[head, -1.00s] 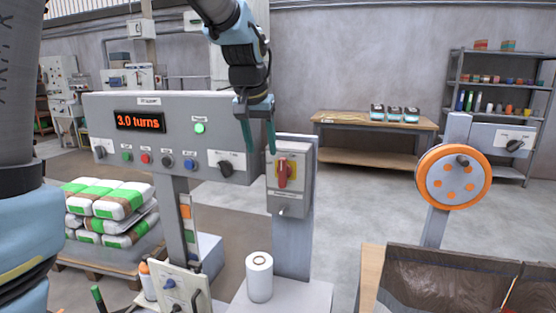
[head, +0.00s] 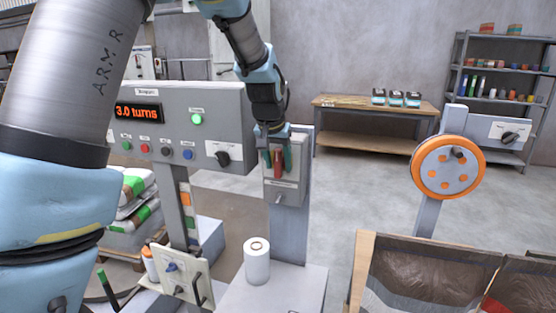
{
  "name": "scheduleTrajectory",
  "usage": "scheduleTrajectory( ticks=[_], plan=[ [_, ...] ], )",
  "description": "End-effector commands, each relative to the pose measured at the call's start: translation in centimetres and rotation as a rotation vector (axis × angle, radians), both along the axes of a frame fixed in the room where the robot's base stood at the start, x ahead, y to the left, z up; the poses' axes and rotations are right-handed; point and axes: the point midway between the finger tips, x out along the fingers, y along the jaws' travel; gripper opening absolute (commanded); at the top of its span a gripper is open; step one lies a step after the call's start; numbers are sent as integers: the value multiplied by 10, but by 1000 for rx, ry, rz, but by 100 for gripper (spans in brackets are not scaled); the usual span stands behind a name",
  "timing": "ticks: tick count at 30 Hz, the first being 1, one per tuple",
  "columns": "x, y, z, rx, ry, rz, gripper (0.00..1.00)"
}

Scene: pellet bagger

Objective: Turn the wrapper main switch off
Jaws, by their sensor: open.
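The wrapper main switch is a grey box (head: 287,194) on a grey post, with a red handle (head: 278,170) on its front. The handle looks upright. My gripper (head: 277,161) is at the front of the box, its two green fingers apart, one on each side of the handle. I cannot tell whether the fingers touch it. The gripper hides the upper part of the box front and most of the yellow plate behind the handle.
A control panel (head: 178,96) with a "3.0 turns" display, buttons and a black knob stands close to the left. A white roll (head: 257,262) stands in front of the post. An orange wheel (head: 433,182) is at right. Open floor lies behind.

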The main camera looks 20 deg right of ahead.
Motion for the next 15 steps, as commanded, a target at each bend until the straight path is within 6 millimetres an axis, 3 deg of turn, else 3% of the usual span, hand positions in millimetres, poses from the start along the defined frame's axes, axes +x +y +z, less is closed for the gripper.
scheduleTrajectory(
  ticks=[6,15],
  plan=[
    [0,0,0,0,0,0,55],
    [0,0,0,0,0,0,21]
  ],
)
